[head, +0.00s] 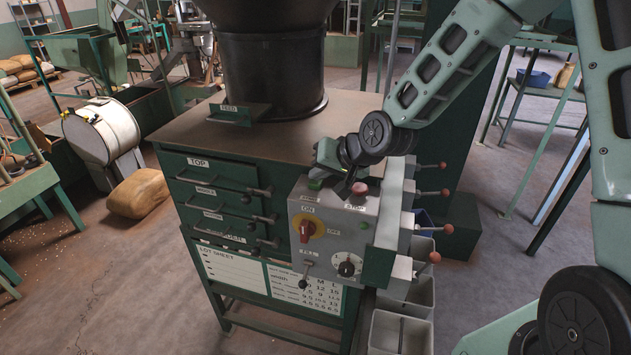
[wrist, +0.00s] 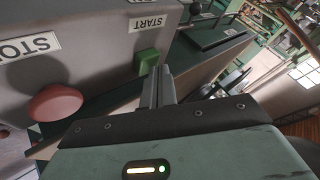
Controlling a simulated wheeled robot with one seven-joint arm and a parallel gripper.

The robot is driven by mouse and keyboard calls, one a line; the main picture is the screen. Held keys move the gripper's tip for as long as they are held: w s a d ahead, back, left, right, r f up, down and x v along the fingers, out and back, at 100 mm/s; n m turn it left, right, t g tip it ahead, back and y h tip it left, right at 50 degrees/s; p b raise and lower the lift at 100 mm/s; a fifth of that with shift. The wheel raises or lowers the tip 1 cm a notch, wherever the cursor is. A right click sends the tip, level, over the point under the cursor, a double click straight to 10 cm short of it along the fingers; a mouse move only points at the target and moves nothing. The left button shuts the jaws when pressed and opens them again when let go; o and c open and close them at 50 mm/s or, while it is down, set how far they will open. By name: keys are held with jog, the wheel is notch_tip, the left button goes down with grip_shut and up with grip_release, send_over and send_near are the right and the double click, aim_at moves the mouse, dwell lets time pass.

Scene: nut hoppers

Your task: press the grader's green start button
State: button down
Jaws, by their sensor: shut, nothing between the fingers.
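The green start button (head: 315,184) sits at the upper left of the grader's grey control box (head: 329,217). In the wrist view the square green button (wrist: 148,60) is under an upside-down START label (wrist: 147,23). My gripper (head: 318,170) is shut and empty, above the top edge of the box. In the wrist view its two fingertips (wrist: 158,70) are together right beside the green button; I cannot tell whether they touch it. The red stop button (head: 360,188) is right of the green one, and it also shows in the wrist view (wrist: 55,103).
A red-and-yellow switch (head: 306,230), a black dial (head: 347,267) and a small lever (head: 306,272) are lower on the box. Red-knobbed levers (head: 434,257) and grey bins (head: 401,330) are at its right. A large dark hopper (head: 268,70) stands on the cabinet.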

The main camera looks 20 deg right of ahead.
aim_at(320, 183)
jog(key=shift+f, duration=0.15)
dwell(0.4)
jog(key=shift+r+p, duration=0.45)
jog(key=shift+r, duration=0.15)
notch_tip(320, 183, up, 6)
jog(key=p, duration=0.5)
dwell(0.3)
